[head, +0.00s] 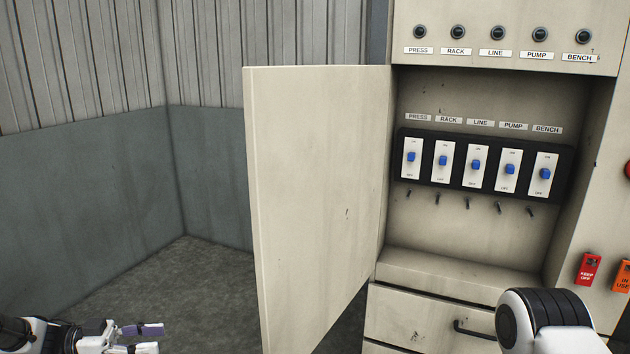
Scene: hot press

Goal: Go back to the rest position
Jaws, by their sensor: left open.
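My left gripper (150,338) is at the bottom left of the head view, with its two fingers apart and nothing between them. It is in free air, well to the left of the open cabinet door (315,200). My right arm shows only as a rounded link at the bottom right, in front of the drawers. My right gripper is out of the picture. Inside the cabinet (470,264) a black panel (427,176) carries several breaker switches with blue levers, labelled PRESS, RACK, LINE, PUMP and BENCH.
A row of dark round lamps or buttons (498,33) sits above the cabinet opening. Below is a drawer with a dark handle (474,329). A red KEEP OFF tag (588,270) and an orange IN USE tag (622,277) hang at the right. Floor (185,275) left of the door is clear.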

